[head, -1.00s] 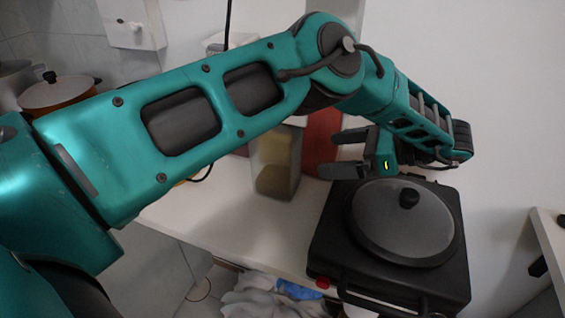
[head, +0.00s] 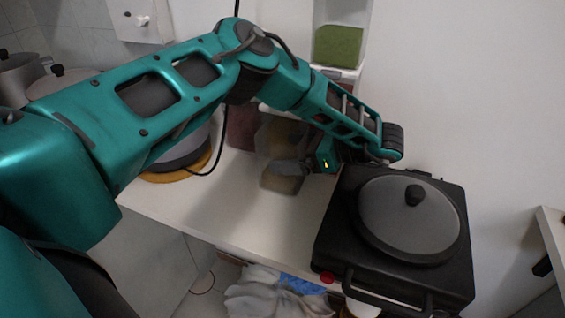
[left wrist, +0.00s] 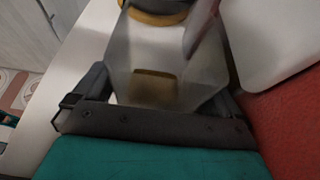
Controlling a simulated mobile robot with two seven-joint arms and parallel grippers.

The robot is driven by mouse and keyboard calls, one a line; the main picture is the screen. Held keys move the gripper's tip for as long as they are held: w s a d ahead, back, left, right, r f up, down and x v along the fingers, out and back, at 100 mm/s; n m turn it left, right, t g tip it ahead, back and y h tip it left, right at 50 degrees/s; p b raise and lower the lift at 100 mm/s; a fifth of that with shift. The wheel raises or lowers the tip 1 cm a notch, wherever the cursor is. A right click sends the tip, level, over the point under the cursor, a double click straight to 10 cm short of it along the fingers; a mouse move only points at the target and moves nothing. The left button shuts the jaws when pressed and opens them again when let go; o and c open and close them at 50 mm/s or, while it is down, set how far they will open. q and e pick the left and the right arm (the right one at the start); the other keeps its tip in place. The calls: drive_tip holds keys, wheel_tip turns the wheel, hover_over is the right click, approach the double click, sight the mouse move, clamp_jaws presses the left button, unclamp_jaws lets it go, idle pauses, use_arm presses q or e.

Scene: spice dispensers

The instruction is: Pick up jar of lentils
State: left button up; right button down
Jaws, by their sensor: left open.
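A clear jar with yellowish-tan contents (head: 284,183) stands on the white counter, partly covered by my left gripper; I see no label naming its contents. My left gripper (head: 306,166) is at the jar, reaching in from the right side, and is open. In the left wrist view the see-through jar (left wrist: 165,55) fills the space between the two fingers, with its tan contents low in the middle. I cannot tell whether the fingers touch it. My right gripper is not in view.
A black appliance with a grey lid (head: 408,215) stands close to the right of the gripper. A jar with green contents (head: 338,46) is behind, and a reddish jar (head: 241,128) is left of the tan one. A pot with a yellow base (head: 180,155) and a cable lie further left.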

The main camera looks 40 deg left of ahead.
use_arm(q)
drive_tip(key=c, duration=0.9)
drive_tip(key=shift+c, duration=0.2)
drive_tip(key=shift+r, duration=0.15)
